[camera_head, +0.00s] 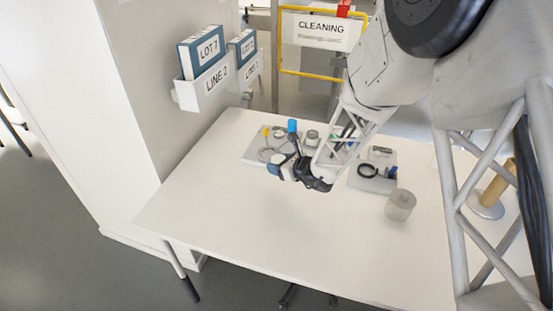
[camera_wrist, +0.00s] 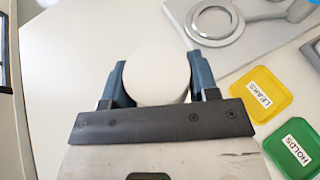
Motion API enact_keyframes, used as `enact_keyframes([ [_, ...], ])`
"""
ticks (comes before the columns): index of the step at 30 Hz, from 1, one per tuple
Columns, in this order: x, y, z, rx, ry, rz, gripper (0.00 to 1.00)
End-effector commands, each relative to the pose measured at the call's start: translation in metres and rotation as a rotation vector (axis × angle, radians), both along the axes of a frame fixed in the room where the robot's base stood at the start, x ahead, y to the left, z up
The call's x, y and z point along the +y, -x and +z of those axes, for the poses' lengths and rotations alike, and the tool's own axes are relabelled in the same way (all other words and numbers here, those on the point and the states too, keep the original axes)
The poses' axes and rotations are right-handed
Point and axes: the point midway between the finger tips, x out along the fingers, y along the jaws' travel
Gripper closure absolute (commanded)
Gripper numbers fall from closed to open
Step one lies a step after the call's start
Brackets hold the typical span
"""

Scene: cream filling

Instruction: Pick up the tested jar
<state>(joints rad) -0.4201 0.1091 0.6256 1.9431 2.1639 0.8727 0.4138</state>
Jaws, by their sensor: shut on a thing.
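A white round-topped jar (camera_wrist: 157,76) sits between the two blue fingers of my gripper (camera_wrist: 157,70) in the wrist view. My gripper is shut on it, with one finger against each side. In the head view my gripper (camera_head: 287,170) is low over the white table, in front of the grey test plate (camera_head: 255,152). The held jar is hard to make out there. Whether it touches the table cannot be told.
A yellow LEAKS pad (camera_wrist: 259,93) and a green HOLDS pad (camera_wrist: 294,146) lie right of my gripper. A grey ring fixture (camera_wrist: 213,22) is beyond. Another greyish jar (camera_head: 400,205) and a second plate with a dark ring (camera_head: 369,171) stand right. The table's front left is clear.

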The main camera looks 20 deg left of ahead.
Motion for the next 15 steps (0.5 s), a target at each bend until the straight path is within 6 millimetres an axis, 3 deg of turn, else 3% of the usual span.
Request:
enact_keyframes([
  [15, -0.0044, 0.0069, 0.0011, -0.001, -0.001, 0.000, 0.71],
])
